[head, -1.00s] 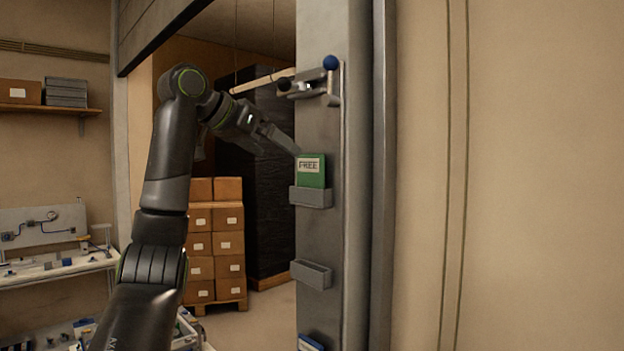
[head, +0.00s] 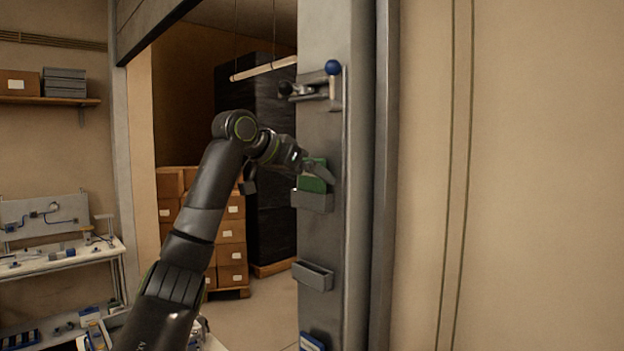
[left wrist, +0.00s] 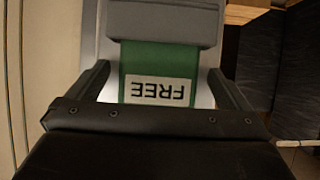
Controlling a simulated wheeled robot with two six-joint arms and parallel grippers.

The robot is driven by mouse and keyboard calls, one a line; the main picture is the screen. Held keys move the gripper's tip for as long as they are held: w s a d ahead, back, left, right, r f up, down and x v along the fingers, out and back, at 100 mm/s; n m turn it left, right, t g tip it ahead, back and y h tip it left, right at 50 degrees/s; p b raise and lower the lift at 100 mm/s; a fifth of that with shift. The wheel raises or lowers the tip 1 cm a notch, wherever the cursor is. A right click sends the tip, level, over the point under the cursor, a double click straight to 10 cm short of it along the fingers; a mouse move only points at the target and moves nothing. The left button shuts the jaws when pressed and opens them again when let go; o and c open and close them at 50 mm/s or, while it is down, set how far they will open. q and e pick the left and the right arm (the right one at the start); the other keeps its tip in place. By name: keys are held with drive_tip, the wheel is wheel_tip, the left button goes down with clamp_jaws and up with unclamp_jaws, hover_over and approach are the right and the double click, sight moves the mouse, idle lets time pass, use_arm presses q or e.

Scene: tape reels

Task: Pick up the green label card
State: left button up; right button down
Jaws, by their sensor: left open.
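The green label card (head: 312,183) stands in the upper grey holder (head: 313,202) on the grey door post. My left gripper (head: 316,174) is at the card and covers part of it in the head view. In the left wrist view the card (left wrist: 158,62) appears upside down with a white patch reading FREE, and its lower end sits in the holder (left wrist: 160,22). The open fingers of my left gripper (left wrist: 160,88) lie on either side of the card, with a gap on each side. My right gripper is not in view.
A second holder (head: 313,275) below is empty. A blue and white card (head: 311,342) shows at the bottom. Cartons (head: 232,245) stand behind the opening, and a workbench (head: 62,262) stands at left.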

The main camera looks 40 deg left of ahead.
use_arm(q)
drive_tip(key=shift+s, duration=0.15)
drive_tip(key=c, duration=1)
drive_tip(key=shift+r, duration=0.2)
